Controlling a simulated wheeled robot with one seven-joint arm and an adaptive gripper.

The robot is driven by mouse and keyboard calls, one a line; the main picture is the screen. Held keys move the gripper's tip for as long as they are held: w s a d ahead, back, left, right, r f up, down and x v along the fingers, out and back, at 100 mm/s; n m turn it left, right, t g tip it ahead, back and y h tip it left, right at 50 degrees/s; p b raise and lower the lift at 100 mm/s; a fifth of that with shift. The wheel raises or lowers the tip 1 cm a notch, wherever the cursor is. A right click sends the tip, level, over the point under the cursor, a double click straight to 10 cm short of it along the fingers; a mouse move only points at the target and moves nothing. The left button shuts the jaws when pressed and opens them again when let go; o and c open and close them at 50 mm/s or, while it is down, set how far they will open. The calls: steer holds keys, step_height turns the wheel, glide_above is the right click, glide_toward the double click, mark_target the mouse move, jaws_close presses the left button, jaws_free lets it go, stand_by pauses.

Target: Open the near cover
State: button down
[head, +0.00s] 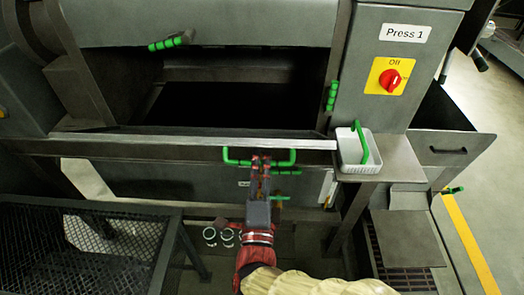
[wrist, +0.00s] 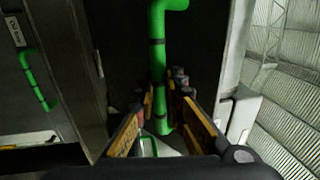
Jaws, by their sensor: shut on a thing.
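A green U-shaped handle (head: 286,163) sits at the front of the grey press, just below a long pale metal edge (head: 190,142). I take this edge to be part of the near cover, but its panel is hard to make out. My gripper (head: 261,160) reaches up from below and is shut on the handle's middle. In the wrist view the green handle (wrist: 158,50) runs upright between the two fingers (wrist: 167,98). Behind the edge is a dark opening (head: 230,105) in the press. The fingers hide part of the handle.
An upper grey cover (head: 200,22) has its own green handle (head: 165,44). A white basket (head: 352,160) with a green-handled tool stands right of the edge. A red knob (head: 390,80) is on the right panel. A black mesh table (head: 80,245) stands at lower left; rings lie on the floor.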

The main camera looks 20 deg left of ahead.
steer(key=s+f+t+b, duration=0.1)
steer(key=s+f, duration=0.2)
steer(key=f, duration=0.6)
steer(key=shift+d+t, duration=0.3)
steer(key=shift+d, duration=0.05)
steer(key=shift+f, duration=0.1)
steer(key=c, duration=1.9)
jaws_free()
steer(key=shift+s, duration=0.1)
